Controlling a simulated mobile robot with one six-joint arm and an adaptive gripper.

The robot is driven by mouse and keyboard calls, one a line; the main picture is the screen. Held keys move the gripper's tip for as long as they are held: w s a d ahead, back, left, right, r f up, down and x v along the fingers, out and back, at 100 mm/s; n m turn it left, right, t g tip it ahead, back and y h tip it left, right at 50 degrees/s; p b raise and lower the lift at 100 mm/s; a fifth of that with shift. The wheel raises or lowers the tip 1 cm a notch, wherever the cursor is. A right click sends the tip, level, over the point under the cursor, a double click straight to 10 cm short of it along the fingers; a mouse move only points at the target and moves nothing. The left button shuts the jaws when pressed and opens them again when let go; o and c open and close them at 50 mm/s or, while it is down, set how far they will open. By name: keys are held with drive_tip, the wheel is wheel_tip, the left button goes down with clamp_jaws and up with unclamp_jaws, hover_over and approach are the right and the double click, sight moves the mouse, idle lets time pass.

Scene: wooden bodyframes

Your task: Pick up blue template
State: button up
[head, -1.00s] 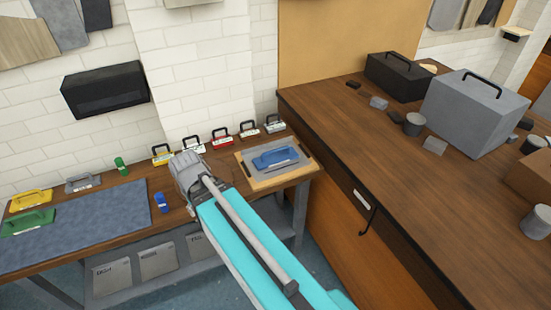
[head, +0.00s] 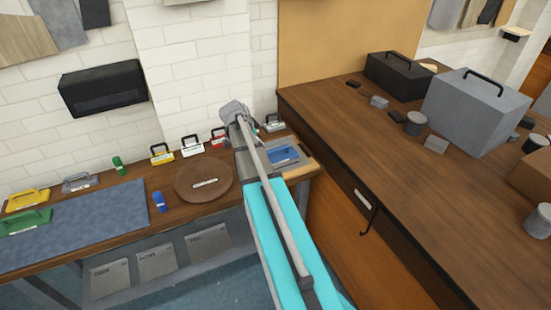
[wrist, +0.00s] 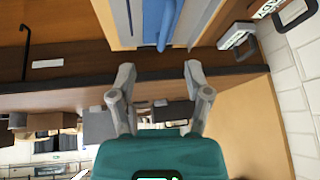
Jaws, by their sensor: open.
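The blue template (head: 285,154) lies on a grey panel on a light wooden board (head: 299,174) at the right end of the bench. Part of it shows as a blue strip at the top of the wrist view (wrist: 166,22). My gripper (wrist: 159,72) is open and empty, its two fingers apart. The blue template appears beyond the fingertips, not between them. In the head view, my arm covers the left part of the board and my fingers cannot be made out.
A round brown board (head: 204,180) lies left of my arm. Handled blocks, including a yellow one (head: 162,154) and a white one (head: 192,147), line the wall. A blue mat (head: 80,222) covers the bench's left. A higher brown counter (head: 400,180) stands at right.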

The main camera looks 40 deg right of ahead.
sight(275, 149)
drive_tip(key=shift+w+d+r+m, duration=0.15)
drive_tip(key=shift+d+m, duration=0.45)
drive_tip(key=shift+d, duration=0.6)
drive_tip(key=shift+f, duration=0.2)
drive_tip(key=b+x, duration=0.6)
drive_tip(key=x, duration=0.1)
drive_tip(key=shift+w+d+r, duration=0.1)
drive_tip(key=shift+d+f+b, duration=0.45)
drive_tip(key=shift+f+b, duration=0.1)
drive_tip(key=shift+b, duration=0.15)
drive_tip(key=shift+b+x, duration=2.15)
drive_tip(key=shift+x, duration=0.45)
drive_tip(key=shift+d+r, duration=0.1)
drive_tip(key=shift+d, duration=0.05)
drive_tip(key=shift+c, duration=0.3)
